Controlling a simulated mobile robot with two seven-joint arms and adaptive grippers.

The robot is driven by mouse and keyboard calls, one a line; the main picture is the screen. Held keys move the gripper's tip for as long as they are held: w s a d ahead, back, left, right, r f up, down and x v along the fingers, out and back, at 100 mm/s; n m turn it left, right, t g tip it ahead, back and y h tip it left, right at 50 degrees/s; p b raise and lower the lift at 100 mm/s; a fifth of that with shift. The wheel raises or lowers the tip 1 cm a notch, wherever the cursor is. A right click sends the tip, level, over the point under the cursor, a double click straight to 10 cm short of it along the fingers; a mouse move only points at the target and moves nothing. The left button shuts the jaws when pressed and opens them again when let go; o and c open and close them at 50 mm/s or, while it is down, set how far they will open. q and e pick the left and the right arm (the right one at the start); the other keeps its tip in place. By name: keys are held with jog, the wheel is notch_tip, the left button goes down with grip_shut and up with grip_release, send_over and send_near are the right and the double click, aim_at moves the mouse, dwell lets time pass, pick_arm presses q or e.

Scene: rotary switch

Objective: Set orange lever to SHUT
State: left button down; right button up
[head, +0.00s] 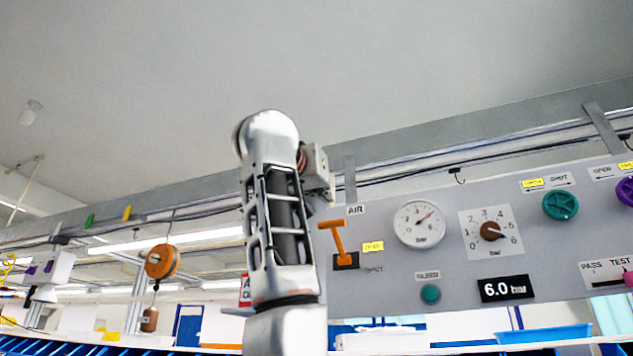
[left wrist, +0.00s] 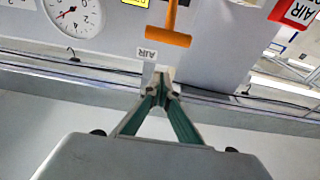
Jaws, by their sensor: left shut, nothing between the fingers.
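The orange lever (head: 337,238) stands up, tilted slightly left, from a black slot on the grey panel under the AIR label (head: 355,210). A yellow OPEN label (head: 373,246) and a plain SHUT label (head: 374,269) are to its right, SHUT lower. In the left wrist view, which is upside down, the lever's crossbar (left wrist: 168,36) is ahead of the fingertips, with a gap in the picture. My left gripper (left wrist: 162,90) is shut and empty. In the head view it is mostly hidden behind my forearm, above the lever. My right gripper is in neither view.
The panel also holds a round gauge (head: 419,223), a brown knob dial (head: 491,231), a green button (head: 430,293), a 6.0 bar display (head: 505,288) and a teal valve wheel (head: 560,205). An orange reel (head: 162,261) hangs at left. Rails run behind the panel's top.

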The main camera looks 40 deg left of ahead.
aim_at(338, 243)
pick_arm(q)
jog(key=f, duration=0.2)
jog(key=w+f, duration=0.1)
jog(key=shift+a+f+b, duration=0.1)
jog(key=shift+f+b, duration=0.25)
jog(key=shift+b, duration=0.05)
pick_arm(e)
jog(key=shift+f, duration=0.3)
pick_arm(q)
jog(key=shift+a+f, duration=0.1)
